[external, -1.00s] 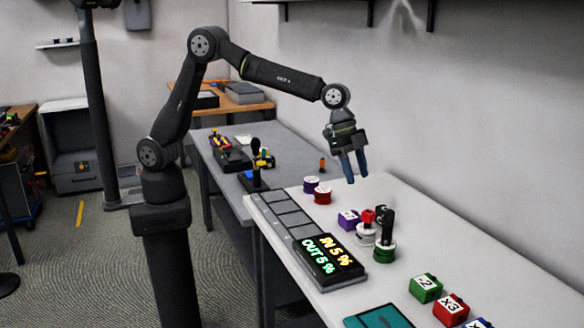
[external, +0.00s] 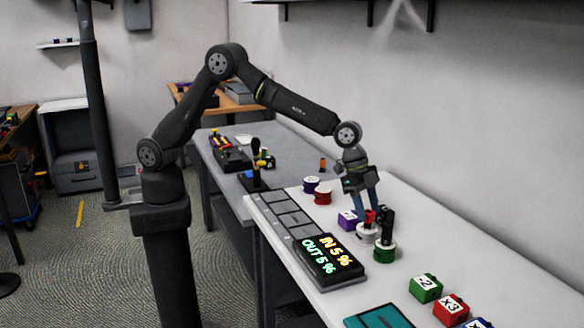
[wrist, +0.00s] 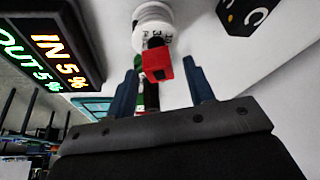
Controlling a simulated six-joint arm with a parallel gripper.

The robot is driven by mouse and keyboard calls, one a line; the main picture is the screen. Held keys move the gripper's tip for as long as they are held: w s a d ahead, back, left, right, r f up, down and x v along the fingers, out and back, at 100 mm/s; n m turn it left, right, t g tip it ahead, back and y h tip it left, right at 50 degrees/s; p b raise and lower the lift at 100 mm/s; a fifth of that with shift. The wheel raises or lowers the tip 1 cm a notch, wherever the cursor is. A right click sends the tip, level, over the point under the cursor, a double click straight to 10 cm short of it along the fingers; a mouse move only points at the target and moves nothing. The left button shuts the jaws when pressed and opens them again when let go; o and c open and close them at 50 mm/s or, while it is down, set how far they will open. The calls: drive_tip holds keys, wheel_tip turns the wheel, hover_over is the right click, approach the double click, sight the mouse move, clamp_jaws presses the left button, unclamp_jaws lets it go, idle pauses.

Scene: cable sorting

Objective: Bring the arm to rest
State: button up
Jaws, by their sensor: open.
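My gripper (external: 366,208) is open and points down over the table, with its fingertips close to a red connector (external: 370,217). In the wrist view the red connector (wrist: 159,66) shows between the two open blue fingers of my gripper (wrist: 162,78), which do not clearly touch it. The connector sits by a white spool (external: 367,236), which also shows in the wrist view (wrist: 152,12). My fingertips partly cover these things in the external view.
A purple block (external: 348,220) lies just left of my fingers. A lit display panel (external: 330,260) and grey tray (external: 278,210) line the table's near edge. Red (external: 323,197) and purple spools stand farther back. Green (external: 425,288) and red blocks (external: 450,309) lie in front.

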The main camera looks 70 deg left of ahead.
drive_tip(key=shift+r, duration=1)
